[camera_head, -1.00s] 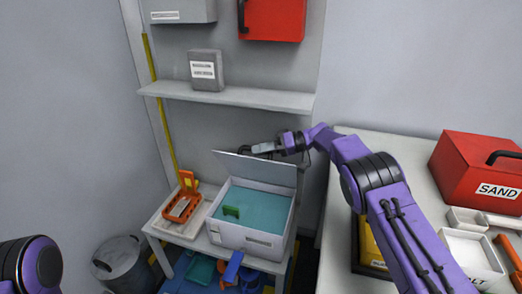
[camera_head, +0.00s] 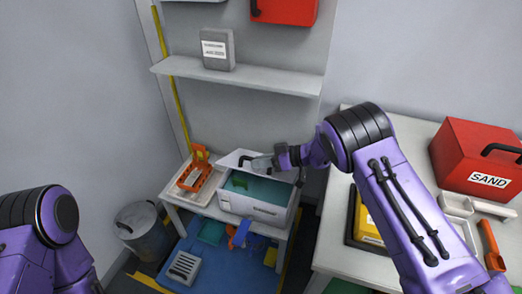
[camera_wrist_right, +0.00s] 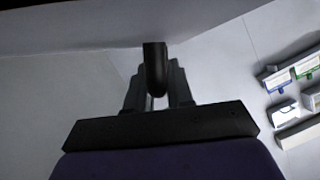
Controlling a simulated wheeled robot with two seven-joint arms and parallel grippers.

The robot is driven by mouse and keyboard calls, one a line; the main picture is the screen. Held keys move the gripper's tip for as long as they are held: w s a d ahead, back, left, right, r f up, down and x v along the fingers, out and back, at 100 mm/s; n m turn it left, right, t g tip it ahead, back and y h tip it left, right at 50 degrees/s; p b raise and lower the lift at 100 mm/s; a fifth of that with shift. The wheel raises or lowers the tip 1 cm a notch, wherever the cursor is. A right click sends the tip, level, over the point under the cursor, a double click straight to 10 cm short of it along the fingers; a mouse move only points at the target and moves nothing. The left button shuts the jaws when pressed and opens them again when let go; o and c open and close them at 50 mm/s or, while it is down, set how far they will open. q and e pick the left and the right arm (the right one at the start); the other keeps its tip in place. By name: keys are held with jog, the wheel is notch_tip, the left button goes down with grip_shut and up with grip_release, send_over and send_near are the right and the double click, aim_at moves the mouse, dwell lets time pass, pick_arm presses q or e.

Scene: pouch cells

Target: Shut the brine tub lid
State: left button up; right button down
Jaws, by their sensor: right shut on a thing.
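The white brine tub (camera_head: 268,208) stands on the small table, with teal brine (camera_head: 262,188) and a green piece (camera_head: 240,180) visible inside. Its pale lid (camera_head: 228,158) is part open, hinged up at the back edge and tilted over the tub. My right gripper (camera_head: 258,164) is at the lid's dark handle (camera_head: 244,160). In the right wrist view the fingers are closed around this dark handle (camera_wrist_right: 154,68). My left arm shows at the lower left, but its gripper is out of view.
An orange rack (camera_head: 198,172) on a tray stands left of the tub. A grey bin (camera_head: 143,228) stands on the floor. A shelf (camera_head: 250,78) is above. The right table holds a red SAND box (camera_head: 478,160).

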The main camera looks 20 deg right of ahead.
jog(key=shift+s+a+f, duration=0.15)
jog(key=shift+s+f, duration=0.1)
jog(key=shift+f, duration=0.2)
jog(key=c, duration=1.1)
grip_release()
notch_tip(320, 180, up, 3)
jog(key=shift+w+r, duration=0.1)
jog(key=s+a+r, duration=0.3)
jog(key=s+r, duration=0.6)
jog(key=s, duration=0.4)
jog(key=shift+s+r, duration=0.4)
jog(key=shift+a, duration=0.1)
